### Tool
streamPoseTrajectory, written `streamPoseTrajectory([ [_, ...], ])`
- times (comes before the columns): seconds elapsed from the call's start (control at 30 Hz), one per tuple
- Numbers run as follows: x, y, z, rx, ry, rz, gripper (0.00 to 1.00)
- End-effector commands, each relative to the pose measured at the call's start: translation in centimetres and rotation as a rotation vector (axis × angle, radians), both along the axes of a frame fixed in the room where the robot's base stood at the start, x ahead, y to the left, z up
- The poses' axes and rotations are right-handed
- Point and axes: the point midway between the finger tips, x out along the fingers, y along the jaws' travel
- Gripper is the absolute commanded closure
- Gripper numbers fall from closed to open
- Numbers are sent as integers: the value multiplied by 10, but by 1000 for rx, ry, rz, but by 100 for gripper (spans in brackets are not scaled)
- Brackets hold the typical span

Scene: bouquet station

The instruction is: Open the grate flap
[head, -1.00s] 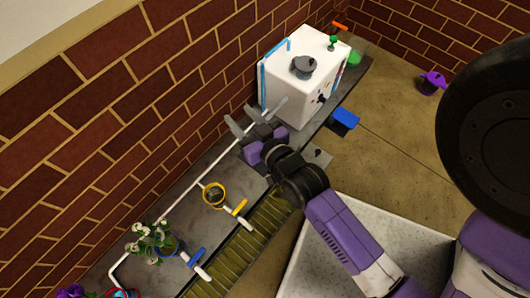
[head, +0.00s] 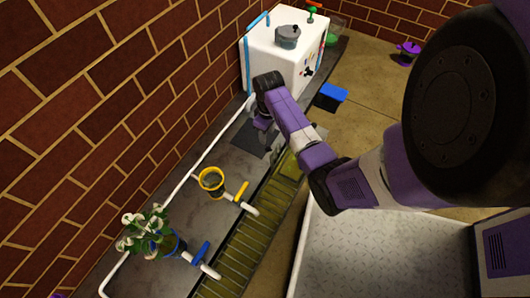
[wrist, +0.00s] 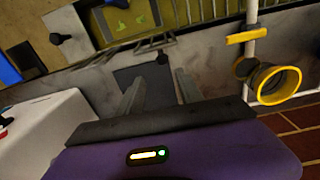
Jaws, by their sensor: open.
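My gripper (wrist: 158,84) is open and empty in the wrist view, its two fingers above a dark square plate (wrist: 145,90) on the grey counter. In the head view my gripper (head: 270,140) points down over the counter's edge by the grate, partly hidden by my arm. The slatted olive grate (head: 243,233) runs along the counter's front. A framed section at its far end, seemingly the grate flap (head: 287,168), is partly covered by my arm; it seems to show at the top of the wrist view (wrist: 108,35). Whether it is shut is unclear.
A white box with a grey-lidded pot (head: 287,37) stands beyond the gripper. A yellow ring holder (head: 212,181) and a potted white-flowered plant (head: 157,240) stand nearer on the counter. A blue box (head: 330,96) is beyond the grate.

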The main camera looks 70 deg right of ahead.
Motion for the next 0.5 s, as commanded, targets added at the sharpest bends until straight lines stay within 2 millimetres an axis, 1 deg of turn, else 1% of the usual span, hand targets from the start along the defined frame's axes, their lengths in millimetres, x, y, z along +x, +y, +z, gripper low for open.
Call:
streamPoseTrajectory([
  [0.07, -5, 6, 0, 24, 21, 18, 57],
  [0.17, -6, 8, -7, 30, 27, 34, 57],
  [0.5, -6, 8, -59, 29, 25, 31, 57],
])
